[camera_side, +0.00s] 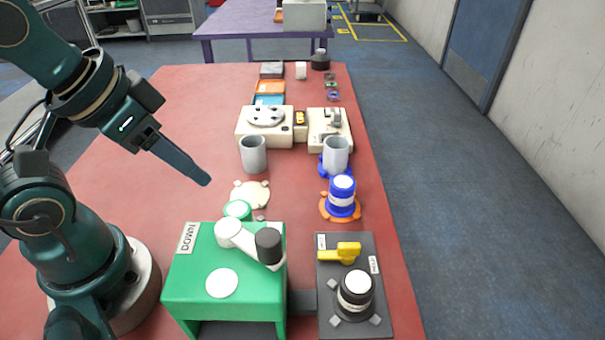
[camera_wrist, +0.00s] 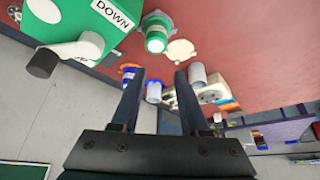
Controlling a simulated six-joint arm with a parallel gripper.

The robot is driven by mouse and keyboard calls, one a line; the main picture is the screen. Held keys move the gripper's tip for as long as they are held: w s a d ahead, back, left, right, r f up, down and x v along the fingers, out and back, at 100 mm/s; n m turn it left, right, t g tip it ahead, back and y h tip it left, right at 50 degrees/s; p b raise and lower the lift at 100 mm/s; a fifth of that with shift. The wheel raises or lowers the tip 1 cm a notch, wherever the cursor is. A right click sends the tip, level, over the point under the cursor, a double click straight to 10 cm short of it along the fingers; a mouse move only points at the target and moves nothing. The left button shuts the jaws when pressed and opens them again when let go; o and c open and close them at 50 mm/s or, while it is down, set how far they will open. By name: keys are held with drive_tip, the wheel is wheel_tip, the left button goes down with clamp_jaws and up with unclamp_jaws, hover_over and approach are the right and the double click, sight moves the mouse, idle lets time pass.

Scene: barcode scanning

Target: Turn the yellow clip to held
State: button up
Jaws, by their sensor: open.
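The yellow clip (camera_side: 347,252) is a small lever on a dark grey panel (camera_side: 328,318) at the front right of the table in the side view. Its bar lies roughly left to right, with a thicker block at its right end. Small white labels sit to its upper left and its right; I cannot read them. My gripper (camera_side: 205,182) hangs above the table's left half, well to the left of and behind the clip, touching nothing. In the wrist view my gripper (camera_wrist: 156,80) shows two spread fingers with nothing between them. The clip does not show in the wrist view.
A black, white-topped knob (camera_side: 356,292) stands just in front of the clip. A blue cylinder (camera_side: 342,192) and grey cups (camera_side: 253,155) stand behind. The red table's left middle is clear.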

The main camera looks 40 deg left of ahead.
drive_tip(key=w+d+r+m, duration=0.2)
drive_tip(key=w+r, duration=0.3)
drive_tip(key=m+g, duration=0.6)
drive_tip(key=m, duration=0.1)
hover_over(350, 246)
wheel_tip(350, 246, down, 13)
drive_tip(key=shift+w+a+r, duration=0.1)
drive_tip(key=shift+a, duration=0.05)
drive_tip(key=shift+f, duration=2.6)
clamp_jaws()
